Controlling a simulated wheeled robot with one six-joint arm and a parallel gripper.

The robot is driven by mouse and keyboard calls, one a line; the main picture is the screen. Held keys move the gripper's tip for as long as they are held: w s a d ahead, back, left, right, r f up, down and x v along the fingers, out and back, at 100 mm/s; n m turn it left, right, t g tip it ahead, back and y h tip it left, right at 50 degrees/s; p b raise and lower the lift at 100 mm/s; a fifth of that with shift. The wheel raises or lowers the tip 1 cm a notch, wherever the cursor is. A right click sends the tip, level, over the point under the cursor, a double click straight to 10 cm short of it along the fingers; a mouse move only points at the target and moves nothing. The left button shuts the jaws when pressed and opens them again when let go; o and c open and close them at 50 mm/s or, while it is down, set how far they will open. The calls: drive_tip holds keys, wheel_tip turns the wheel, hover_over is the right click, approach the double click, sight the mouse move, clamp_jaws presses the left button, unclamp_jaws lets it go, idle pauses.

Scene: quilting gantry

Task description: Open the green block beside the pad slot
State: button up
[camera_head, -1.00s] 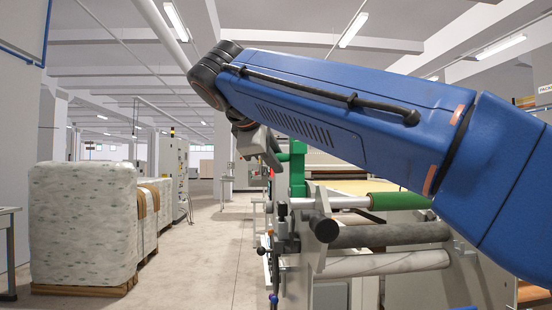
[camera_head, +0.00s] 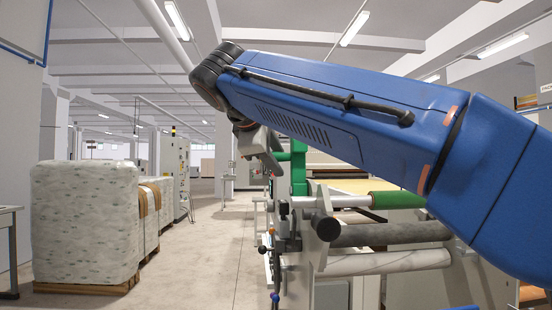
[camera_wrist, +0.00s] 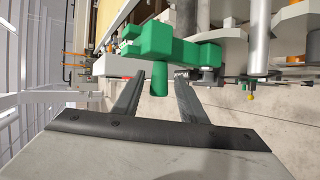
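The green block (camera_wrist: 165,42) is at the top middle of the wrist view, with a short green stub pointing down towards my gripper. It also shows in the head view (camera_head: 298,172) as an upright green piece on the machine, partly behind my arm. My gripper (camera_wrist: 160,80) is open. Its two dark fingers stand on either side of the stub, with a small gap on each side; I see no clear contact. In the head view my gripper (camera_head: 272,153) is close to the green block's left side. I cannot make out the pad slot.
Rollers, one green (camera_head: 398,200) and one grey (camera_head: 390,234), lie right of the block below my arm. Levers with coloured knobs (camera_head: 275,297) stand at the machine's front left. A wrapped stack (camera_head: 84,220) stands at left. The aisle floor (camera_head: 205,260) is clear.

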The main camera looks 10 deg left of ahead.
drive_tip(key=v, duration=1.7)
drive_tip(key=shift+s+d+r, duration=0.1)
drive_tip(key=shift+s, duration=0.15)
